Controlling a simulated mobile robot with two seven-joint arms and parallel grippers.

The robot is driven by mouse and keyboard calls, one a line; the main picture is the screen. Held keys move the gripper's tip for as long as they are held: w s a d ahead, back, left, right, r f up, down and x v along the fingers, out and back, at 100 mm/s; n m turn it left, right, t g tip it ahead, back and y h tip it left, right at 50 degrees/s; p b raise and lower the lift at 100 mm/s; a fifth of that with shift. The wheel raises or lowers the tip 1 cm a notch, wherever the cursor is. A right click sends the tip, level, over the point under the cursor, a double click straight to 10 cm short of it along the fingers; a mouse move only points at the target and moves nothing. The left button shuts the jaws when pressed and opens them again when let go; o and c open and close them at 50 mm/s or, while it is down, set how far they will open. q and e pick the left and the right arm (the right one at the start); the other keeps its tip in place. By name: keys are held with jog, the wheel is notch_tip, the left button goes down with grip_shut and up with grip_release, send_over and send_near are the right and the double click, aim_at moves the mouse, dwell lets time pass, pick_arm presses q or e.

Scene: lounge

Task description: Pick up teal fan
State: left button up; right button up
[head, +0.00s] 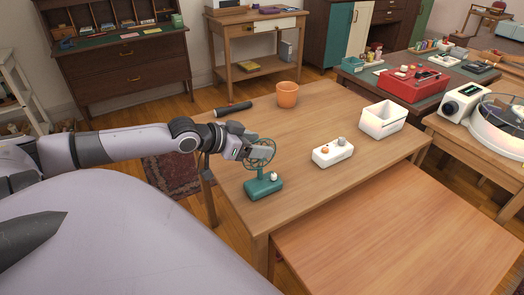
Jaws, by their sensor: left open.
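The teal fan (263,187) stands upright near the left edge of the wooden table (310,190). It has a broad teal base with a small light knob and a round caged head. My left arm reaches in from the left, and my left gripper (258,153) is at the fan's head. The gripper is open and overlaps the cage in the head view. It covers part of the head, so I cannot tell whether the fingers touch it. My right gripper is not in view.
A black cylinder (233,109) lies behind my left wrist. An orange pot (288,94), a white box with knobs (333,152) and an open white bin (382,118) stand farther back and right. A bare lower wooden surface (400,230) is at front right.

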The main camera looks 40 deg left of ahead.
pick_arm(q)
jog(key=shift+b+x, duration=0.4)
jog(key=shift+x, duration=1.2)
jog(key=shift+s, duration=0.1)
grip_shut()
